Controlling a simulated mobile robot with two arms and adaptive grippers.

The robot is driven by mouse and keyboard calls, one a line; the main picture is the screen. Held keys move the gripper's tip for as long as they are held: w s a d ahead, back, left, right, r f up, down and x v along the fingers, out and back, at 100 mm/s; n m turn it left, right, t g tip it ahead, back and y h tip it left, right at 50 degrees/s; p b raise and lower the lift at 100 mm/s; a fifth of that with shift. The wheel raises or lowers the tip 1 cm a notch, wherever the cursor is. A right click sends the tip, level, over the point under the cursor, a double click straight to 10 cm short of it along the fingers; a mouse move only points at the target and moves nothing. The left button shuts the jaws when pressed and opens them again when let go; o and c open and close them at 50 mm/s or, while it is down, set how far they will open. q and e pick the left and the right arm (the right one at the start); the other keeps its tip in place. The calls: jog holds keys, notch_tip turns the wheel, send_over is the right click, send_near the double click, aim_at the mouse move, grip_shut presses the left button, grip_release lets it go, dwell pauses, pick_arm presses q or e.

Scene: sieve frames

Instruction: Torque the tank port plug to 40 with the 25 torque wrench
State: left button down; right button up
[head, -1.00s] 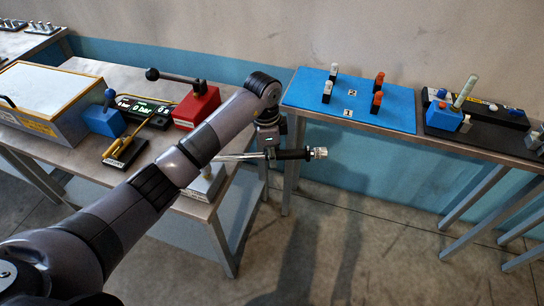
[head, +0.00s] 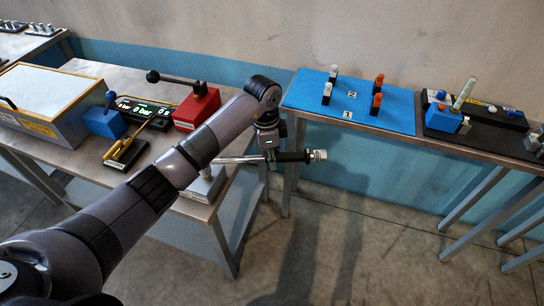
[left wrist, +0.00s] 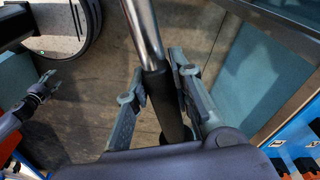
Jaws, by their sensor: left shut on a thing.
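My left gripper (head: 271,154) is shut on the black handle of a torque wrench (head: 292,156). The wrench lies nearly level in the head view, with its silver knurled end to the right. Its bright steel shaft runs left and passes behind my arm. In the left wrist view the black handle (left wrist: 168,112) sits between the two fingers (left wrist: 160,95). The wrench's far end is hidden by my arm, near a pale block (head: 204,184) on the left table's corner. I cannot make out the port plug. What looks like my right gripper (left wrist: 42,88) shows small in the left wrist view.
The left table (head: 75,175) holds a framed box (head: 48,112), a blue lever unit, a lit display, a yellow-black tool stand and a red lever block (head: 197,107). The right table bears a blue mat (head: 300,95) with several pegs. A floor gap separates the tables.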

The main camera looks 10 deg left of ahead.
pick_arm(q)
jog(key=shift+f+b, duration=0.5)
jog(key=shift+f, duration=0.35)
dwell(0.4)
jog(key=c, duration=1.9)
grip_release()
grip_shut()
